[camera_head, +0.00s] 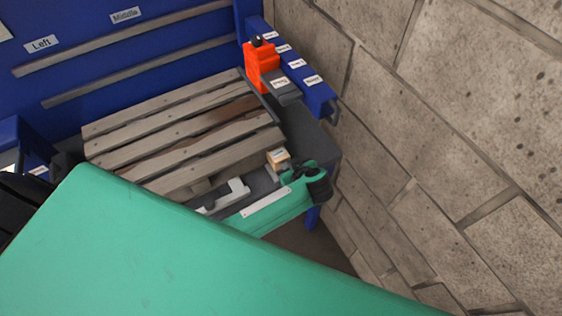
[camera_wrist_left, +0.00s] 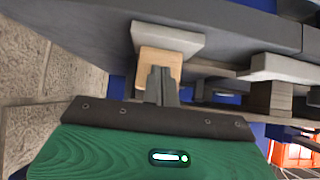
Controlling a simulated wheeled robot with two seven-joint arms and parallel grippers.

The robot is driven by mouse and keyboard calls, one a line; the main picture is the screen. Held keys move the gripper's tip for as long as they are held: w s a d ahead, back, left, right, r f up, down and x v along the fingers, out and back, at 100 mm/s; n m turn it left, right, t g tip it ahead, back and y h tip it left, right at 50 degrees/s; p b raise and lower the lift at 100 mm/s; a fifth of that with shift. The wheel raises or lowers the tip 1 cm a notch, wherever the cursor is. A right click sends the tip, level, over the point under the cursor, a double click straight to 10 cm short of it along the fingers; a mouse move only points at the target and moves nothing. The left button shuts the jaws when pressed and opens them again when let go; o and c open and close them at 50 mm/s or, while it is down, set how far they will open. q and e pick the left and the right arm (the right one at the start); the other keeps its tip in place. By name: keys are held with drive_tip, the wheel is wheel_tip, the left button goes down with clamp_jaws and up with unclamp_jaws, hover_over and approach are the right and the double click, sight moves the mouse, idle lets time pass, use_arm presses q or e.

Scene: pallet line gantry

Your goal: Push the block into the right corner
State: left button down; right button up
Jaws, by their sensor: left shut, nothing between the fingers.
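The block (camera_head: 279,154) is a small light-wood piece with a pale label, near the front right corner of the slatted wooden pallet (camera_head: 190,150). In the left wrist view the block (camera_wrist_left: 160,65) sits against a pale grey piece (camera_wrist_left: 168,38). My left gripper (camera_head: 288,177) is beside the block at the right end of the dark ledge. In the wrist view its fingers (camera_wrist_left: 161,85) are closed together, empty, and overlap the block; I cannot tell whether they touch it. My right gripper is not in view.
A blue frame (camera_head: 130,60) with labels stands behind the pallet. An orange device (camera_head: 261,66) stands at its back right corner. A pale L-shaped piece (camera_head: 236,190) is left of the block. A stone wall (camera_head: 450,130) closes the right side. A large green surface hides the front.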

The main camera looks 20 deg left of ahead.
use_arm(q)
drive_tip(key=shift+w+a, duration=0.5)
drive_tip(key=shift+a, duration=0.15)
drive_tip(key=shift+w+a+p, duration=0.5)
drive_tip(key=shift+w+a, duration=0.4)
drive_tip(key=shift+a, duration=0.25)
drive_tip(key=shift+s+d+r+p, duration=0.1)
drive_tip(key=shift+s+d+p, duration=1.1)
drive_tip(key=shift+d, duration=0.35)
drive_tip(key=shift+s+d+p, duration=0.4)
drive_tip(key=shift+s+d, duration=0.3)
drive_tip(key=shift+d, duration=0.2)
drive_tip(key=p, duration=0.8)
approach(281, 158)
drive_tip(key=r, duration=0.1)
drive_tip(key=d+r, duration=0.1)
drive_tip(key=shift+s+d+r, duration=0.25)
drive_tip(key=shift+s+r, duration=0.15)
